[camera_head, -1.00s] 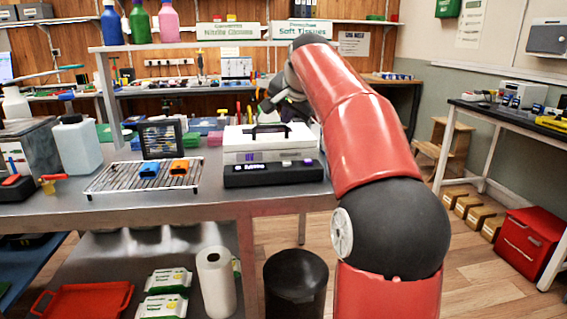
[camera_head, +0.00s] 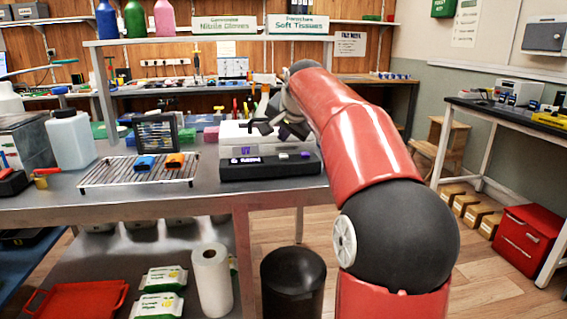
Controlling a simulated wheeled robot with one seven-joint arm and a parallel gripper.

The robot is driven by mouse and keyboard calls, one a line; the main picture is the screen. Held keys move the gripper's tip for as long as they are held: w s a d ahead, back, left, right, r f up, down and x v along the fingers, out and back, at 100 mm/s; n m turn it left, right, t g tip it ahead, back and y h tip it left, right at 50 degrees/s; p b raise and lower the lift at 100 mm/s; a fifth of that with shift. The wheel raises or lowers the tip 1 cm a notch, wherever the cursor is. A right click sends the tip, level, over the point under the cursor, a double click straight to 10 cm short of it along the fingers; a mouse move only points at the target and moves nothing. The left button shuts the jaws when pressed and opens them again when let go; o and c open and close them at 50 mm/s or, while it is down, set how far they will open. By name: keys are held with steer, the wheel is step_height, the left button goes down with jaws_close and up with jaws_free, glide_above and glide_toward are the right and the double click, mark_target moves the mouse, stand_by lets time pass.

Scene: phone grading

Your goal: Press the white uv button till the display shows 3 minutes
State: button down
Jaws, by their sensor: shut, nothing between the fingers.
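The UV box (camera_head: 232,136) is a white case on a black front base (camera_head: 232,172) and stands near the right end of the steel table. A small display with purple marks (camera_head: 245,150) is on its front; its digits are too small to read. A pale button (camera_head: 284,156) and a purple one (camera_head: 305,155) sit on top of the base, to the right. My gripper (camera_head: 266,127) is shut and empty, in front of the white case's upper part, above and behind the buttons. It appears apart from them. It partly hides the case's lid and handle.
A white jug (camera_head: 72,140) stands further left. The table's front edge (camera_head: 200,205) is clear.

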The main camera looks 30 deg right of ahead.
mark_target(284, 161)
steer(key=shift+f+b, duration=0.5)
steer(key=shift+f, duration=0.55)
stand_by(1.3)
steer(key=shift+f, duration=0.4)
steer(key=shift+f+b, duration=0.5)
steer(key=shift+b, duration=0.05)
stand_by(0.5)
steer(key=shift+r, duration=0.15)
steer(key=shift+r+p, duration=0.75)
steer(key=shift+p, duration=0.1)
